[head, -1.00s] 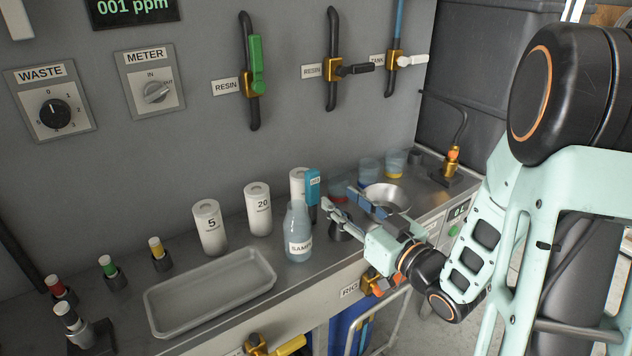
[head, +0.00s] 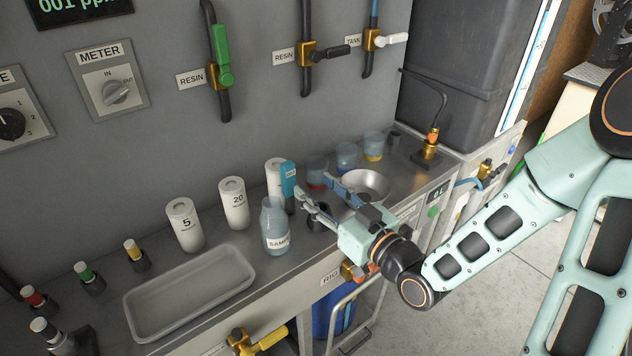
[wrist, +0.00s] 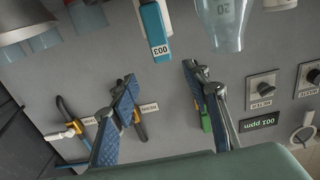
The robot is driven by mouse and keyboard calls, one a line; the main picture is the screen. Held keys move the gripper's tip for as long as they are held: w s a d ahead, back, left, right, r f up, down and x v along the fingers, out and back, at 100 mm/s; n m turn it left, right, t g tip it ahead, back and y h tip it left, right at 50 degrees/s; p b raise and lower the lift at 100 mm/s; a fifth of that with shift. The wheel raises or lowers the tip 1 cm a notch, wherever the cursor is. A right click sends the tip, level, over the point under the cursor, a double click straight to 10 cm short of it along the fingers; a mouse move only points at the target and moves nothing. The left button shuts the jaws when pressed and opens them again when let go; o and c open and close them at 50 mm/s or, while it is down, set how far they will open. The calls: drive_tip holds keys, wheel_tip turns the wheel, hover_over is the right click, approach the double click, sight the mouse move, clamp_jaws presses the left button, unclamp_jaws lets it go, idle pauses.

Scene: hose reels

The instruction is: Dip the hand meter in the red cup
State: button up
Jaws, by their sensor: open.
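The hand meter (head: 288,176) is blue with a small display and stands upright on the bench, behind and right of the sample bottle; its lower part is dark. It also shows in the wrist view (wrist: 155,30), reading 003. The red cup (head: 317,173) is a clear cup with red at its bottom, at the back of the bench, right of the meter. It is partly hidden by my gripper. My gripper (head: 318,189) is open and empty, its fingers pointing towards the meter from the right. In the wrist view, the meter lies beyond the gap between the fingertips (wrist: 159,72).
The sample bottle (head: 275,229) stands close in front of the meter. White bottles 20 (head: 233,204) and 5 (head: 185,225) stand to the left. An empty tray (head: 190,292) lies front left.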

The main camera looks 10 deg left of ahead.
sight(290, 167)
drive_tip(key=b+x, duration=0.5)
drive_tip(key=x, duration=0.1)
drive_tip(key=shift+s+a, duration=0.1)
drive_tip(key=shift+a, duration=0.1)
drive_tip(key=b+x, duration=0.1)
drive_tip(key=x, duration=0.3)
drive_tip(key=shift+a+r, duration=0.15)
drive_tip(key=shift+a, duration=0.2)
clamp_jaws()
